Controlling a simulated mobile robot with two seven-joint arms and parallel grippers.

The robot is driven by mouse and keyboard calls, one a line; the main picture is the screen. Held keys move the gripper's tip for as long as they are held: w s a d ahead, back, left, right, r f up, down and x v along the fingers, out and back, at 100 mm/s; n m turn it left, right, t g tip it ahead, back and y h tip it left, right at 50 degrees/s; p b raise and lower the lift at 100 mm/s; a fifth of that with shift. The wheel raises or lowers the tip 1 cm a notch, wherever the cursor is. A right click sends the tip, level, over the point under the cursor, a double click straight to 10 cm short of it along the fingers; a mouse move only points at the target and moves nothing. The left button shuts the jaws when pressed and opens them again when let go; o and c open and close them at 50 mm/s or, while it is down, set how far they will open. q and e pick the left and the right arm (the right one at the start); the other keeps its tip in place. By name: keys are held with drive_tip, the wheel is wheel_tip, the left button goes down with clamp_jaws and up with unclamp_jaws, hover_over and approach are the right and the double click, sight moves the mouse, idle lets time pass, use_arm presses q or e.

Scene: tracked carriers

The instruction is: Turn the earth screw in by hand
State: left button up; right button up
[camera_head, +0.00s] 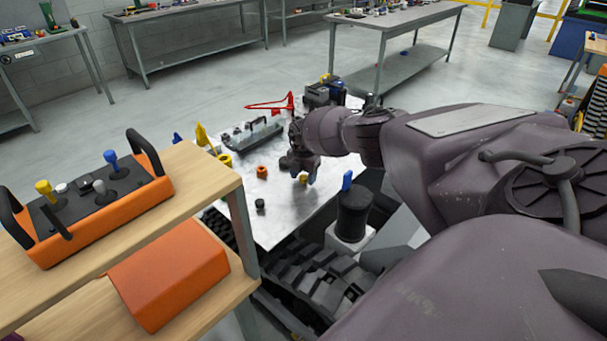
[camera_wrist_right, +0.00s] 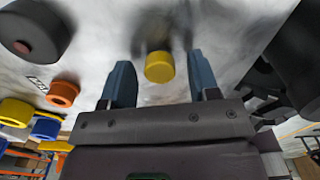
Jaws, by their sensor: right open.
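A yellow cylindrical knob (camera_wrist_right: 159,68), which may be the earth screw, stands on the whitish surface. In the right wrist view it sits between my two blue fingertips, with a gap visible on both sides. It also shows small and yellow in the head view (camera_head: 303,179), just under my right gripper (camera_head: 307,174). My right gripper (camera_wrist_right: 158,60) is open around the knob and points down at the surface. Behind the knob's end, a blurred darker patch shows, and its hole or thread cannot be seen. My left gripper is not in view.
An orange ring (camera_head: 262,172) (camera_wrist_right: 63,93) and a black cylinder (camera_head: 260,205) stand nearby on the whitish plate (camera_head: 285,215). A black post with a blue lever (camera_head: 353,208) stands to the right. An orange control box (camera_head: 140,205) sits on the wooden bench (camera_head: 205,175) at left.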

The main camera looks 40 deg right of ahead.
drive_tip(key=n+b, duration=0.1)
drive_tip(key=n, duration=0.7)
drive_tip(key=n+b, duration=0.1)
drive_tip(key=n, duration=0.1)
drive_tip(key=n+b, duration=0.1)
drive_tip(key=shift+f+n, duration=0.25)
drive_tip(key=shift+n, duration=0.15)
drive_tip(key=n+b, duration=0.1)
drive_tip(key=n, duration=0.1)
drive_tip(key=shift+n, duration=0.3)
drive_tip(key=shift+r+n, duration=0.15)
drive_tip(key=shift+n, duration=0.45)
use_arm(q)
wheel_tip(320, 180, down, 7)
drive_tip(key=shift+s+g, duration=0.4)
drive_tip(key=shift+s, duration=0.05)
use_arm(e)
drive_tip(key=shift+r, duration=0.1)
